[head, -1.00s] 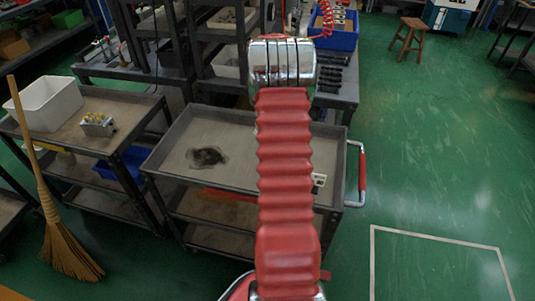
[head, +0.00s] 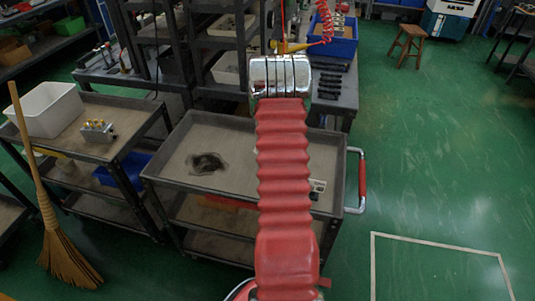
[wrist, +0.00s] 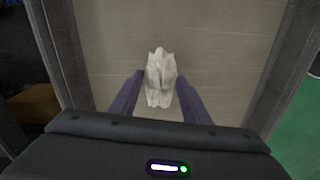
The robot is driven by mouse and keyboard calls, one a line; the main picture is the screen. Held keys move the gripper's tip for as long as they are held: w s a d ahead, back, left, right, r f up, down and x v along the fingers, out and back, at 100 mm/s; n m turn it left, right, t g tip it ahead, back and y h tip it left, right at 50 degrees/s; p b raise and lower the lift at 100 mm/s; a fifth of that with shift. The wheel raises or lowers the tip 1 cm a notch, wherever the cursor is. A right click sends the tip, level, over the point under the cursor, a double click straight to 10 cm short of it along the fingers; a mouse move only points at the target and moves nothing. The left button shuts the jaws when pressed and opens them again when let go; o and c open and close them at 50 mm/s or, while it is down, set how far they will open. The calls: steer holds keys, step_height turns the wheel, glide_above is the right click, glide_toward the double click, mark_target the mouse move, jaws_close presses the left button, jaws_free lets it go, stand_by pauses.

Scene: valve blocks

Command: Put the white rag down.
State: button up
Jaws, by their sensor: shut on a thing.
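My gripper (wrist: 161,77) shows in the wrist view, its two dark purple fingers shut on the white rag (wrist: 160,65). The rag is a crumpled, pale bundle, sticking out between and beyond the fingertips. Below it is the grey-beige tray top of a cart (wrist: 215,40) with raised dark edges. I cannot tell whether the rag touches the tray. In the head view the cart (head: 225,135) stands in the middle.
A dark stain (head: 207,163) marks the cart top's left part. A small white-and-dark item (head: 318,186) lies near its right end. On the left cart are a white bin (head: 55,112) and a valve block (head: 97,131). A broom (head: 60,245) leans there.

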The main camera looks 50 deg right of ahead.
steer(key=shift+f, duration=1.85)
steer(key=shift+f, duration=0.15)
steer(key=o, duration=1)
steer(key=shift+d, duration=0.1)
step_height(320, 180, up, 12)
steer(key=shift+w+d+r, duration=0.1)
steer(key=shift+r, duration=0.05)
